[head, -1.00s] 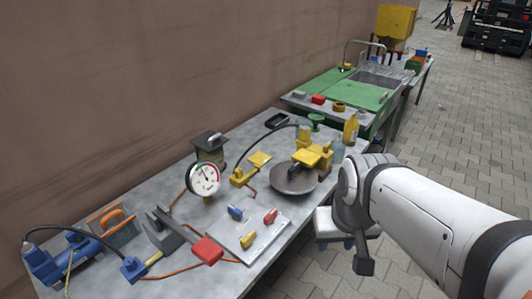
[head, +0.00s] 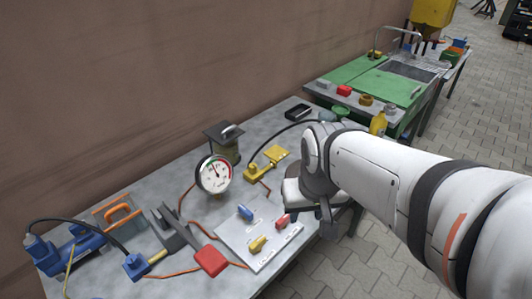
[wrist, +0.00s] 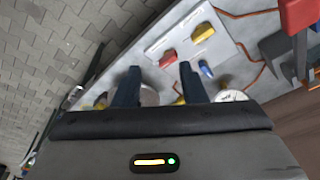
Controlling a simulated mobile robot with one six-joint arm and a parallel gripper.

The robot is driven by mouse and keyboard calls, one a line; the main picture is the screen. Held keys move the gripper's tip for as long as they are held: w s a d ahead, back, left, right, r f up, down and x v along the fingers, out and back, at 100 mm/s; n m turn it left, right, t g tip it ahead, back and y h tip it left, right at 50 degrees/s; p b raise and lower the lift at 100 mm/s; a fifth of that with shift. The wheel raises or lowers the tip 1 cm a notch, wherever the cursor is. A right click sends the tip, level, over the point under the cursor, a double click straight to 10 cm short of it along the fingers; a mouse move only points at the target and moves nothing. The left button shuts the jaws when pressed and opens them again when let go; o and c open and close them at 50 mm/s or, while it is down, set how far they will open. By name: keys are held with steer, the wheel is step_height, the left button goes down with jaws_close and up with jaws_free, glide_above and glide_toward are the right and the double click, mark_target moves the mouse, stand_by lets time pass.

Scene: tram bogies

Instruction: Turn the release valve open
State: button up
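A light grey valve panel (head: 259,240) lies on the grey workbench (head: 150,195). It carries a blue handle (head: 245,211), a yellow handle (head: 257,243) and a red handle (head: 283,221). The labels are too small to read, so I cannot tell which is the release valve. In the wrist view my gripper (wrist: 159,84) is open and empty, its two dark fingers apart. The panel (wrist: 182,26) is beyond the fingertips there, with the red (wrist: 167,58), yellow (wrist: 202,32) and blue (wrist: 206,68) handles.
A round gauge (head: 214,174) stands behind the panel. A red-headed tool (head: 210,261), orange hoses and a blue pump (head: 62,249) lie to the left. A yellow block (head: 254,173) is farther back. A green sink bench (head: 375,85) stands beyond. Paved floor is open at right.

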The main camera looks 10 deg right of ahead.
steer(key=w+a, duration=0.1)
steer(key=w, duration=0.1)
steer(key=m+g+p, duration=0.2)
steer(key=m+p, duration=0.2)
steer(key=m, duration=0.6)
glide_above(283, 218)
step_height(283, 218, down, 10)
steer(key=shift+s+f, duration=0.15)
steer(key=shift+f, duration=0.05)
steer(key=shift+w+f, duration=0.2)
steer(key=shift+f, duration=0.4)
step_height(283, 218, down, 8)
steer(key=shift+r, duration=0.25)
